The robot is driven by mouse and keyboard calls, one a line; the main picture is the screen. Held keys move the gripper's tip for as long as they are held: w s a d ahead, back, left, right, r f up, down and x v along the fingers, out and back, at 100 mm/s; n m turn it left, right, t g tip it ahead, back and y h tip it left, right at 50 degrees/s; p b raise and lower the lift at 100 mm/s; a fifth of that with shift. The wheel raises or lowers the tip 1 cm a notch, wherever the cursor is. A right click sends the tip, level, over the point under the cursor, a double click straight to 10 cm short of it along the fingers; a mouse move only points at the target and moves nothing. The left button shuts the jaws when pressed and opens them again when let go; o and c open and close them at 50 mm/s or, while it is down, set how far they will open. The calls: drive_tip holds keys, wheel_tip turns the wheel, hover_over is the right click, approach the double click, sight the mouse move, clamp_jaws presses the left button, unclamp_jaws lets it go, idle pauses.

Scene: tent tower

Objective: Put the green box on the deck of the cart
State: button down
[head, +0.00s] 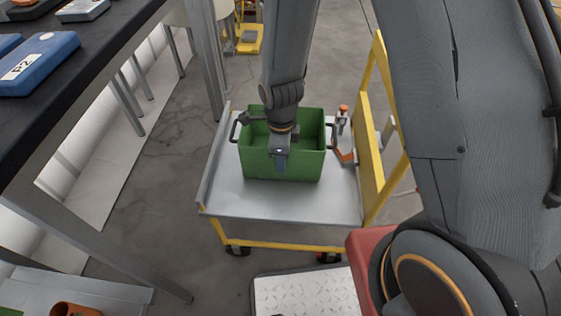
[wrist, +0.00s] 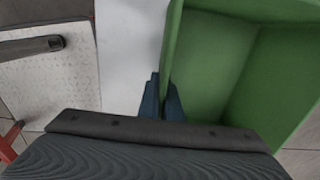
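The green box (head: 300,165) is an open-topped bin with dark side handles. In the head view it appears upright on, or just over, the grey deck (head: 280,205) of the yellow-framed cart; contact underneath is hard to tell. My gripper (head: 280,163) points down at the box's near wall. In the wrist view my gripper (wrist: 165,100) has one finger on each side of the wall of the green box (wrist: 215,60), closed against it. The inside of the box looks empty where visible. The deck also shows in the wrist view (wrist: 130,50).
An orange-and-grey tool (head: 344,140) stands on the deck right of the box, by the yellow cart rail (head: 368,140). A dark-topped table (head: 60,110) with a blue case (head: 38,65) is at left. Bare floor (head: 165,190) lies between table and cart.

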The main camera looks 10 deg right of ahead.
drive_tip(key=shift+f, duration=0.1)
drive_tip(key=c, duration=2)
unclamp_jaws()
wheel_tip(320, 180, up, 12)
drive_tip(key=p, duration=0.2)
drive_tip(key=shift+f+p, duration=0.1)
drive_tip(key=shift+p, duration=0.25)
drive_tip(key=shift+r, duration=0.55)
drive_tip(key=s+d+r+n, duration=0.1)
drive_tip(key=s+r+n, duration=0.3)
drive_tip(key=n, duration=0.3)
drive_tip(key=s+d+r+n, duration=0.2)
drive_tip(key=s+r+n, duration=0.3)
drive_tip(key=r+n, duration=0.2)
drive_tip(key=s+d+r+n, duration=0.1)
drive_tip(key=s+r+n, duration=0.4)
drive_tip(key=n, duration=0.3)
drive_tip(key=shift+s+d+r+n+y, duration=0.1)
drive_tip(key=shift+d+r+n+y, duration=0.25)
drive_tip(key=shift+r, duration=0.35)
